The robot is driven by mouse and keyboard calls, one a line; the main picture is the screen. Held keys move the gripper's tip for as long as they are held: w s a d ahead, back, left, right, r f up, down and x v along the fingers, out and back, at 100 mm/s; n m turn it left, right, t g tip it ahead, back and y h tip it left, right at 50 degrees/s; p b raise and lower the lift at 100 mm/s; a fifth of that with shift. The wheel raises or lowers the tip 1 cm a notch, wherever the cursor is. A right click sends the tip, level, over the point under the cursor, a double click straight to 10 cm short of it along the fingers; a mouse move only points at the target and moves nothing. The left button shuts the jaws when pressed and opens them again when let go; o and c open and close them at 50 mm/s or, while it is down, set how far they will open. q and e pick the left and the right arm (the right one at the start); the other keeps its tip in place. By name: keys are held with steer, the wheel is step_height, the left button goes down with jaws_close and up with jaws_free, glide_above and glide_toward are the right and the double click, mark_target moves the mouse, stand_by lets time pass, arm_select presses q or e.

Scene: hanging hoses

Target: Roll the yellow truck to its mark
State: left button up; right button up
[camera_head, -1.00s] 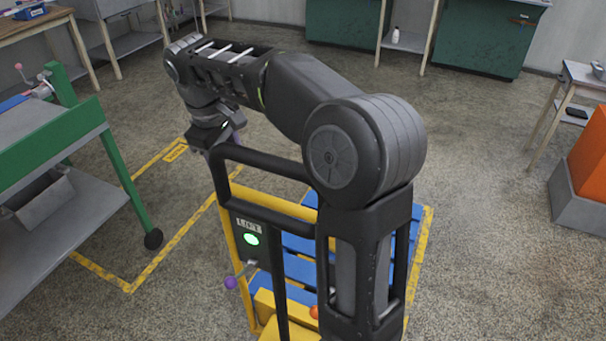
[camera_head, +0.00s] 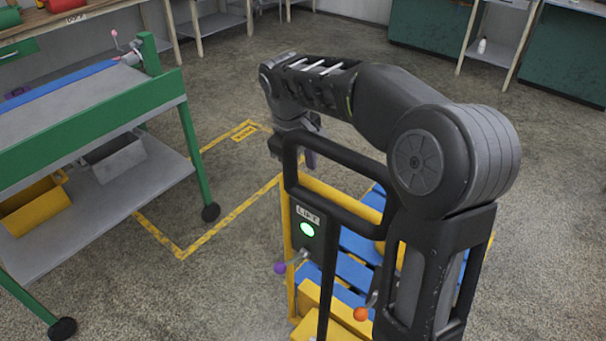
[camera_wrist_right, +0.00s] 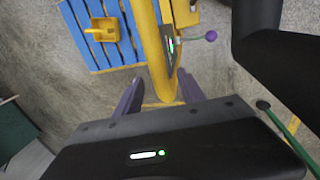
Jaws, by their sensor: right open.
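The yellow truck has a blue slatted deck (camera_head: 358,246), a yellow upright frame (camera_head: 290,235) and a LIFT panel with a lit green lamp (camera_head: 307,230). It stands right of a yellow floor outline (camera_head: 180,250), partly hidden by my right arm. My right gripper (camera_head: 307,150) is at the truck's handle. In the right wrist view my purple fingers (camera_wrist_right: 160,92) are open, with the yellow handle bar (camera_wrist_right: 150,40) showing between them. I cannot tell whether they touch it. The truck's deck (camera_wrist_right: 95,50) shows beyond. My left gripper is out of view.
A green-legged bench (camera_head: 95,120) with a lower shelf stands left, close to the outline. Green cabinets (camera_head: 430,35) line the back wall. The floor inside the outline looks clear.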

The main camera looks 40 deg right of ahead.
steer(key=shift+d+f, duration=0.2)
steer(key=shift+f, duration=0.75)
steer(key=shift+c, duration=0.5)
jaws_close()
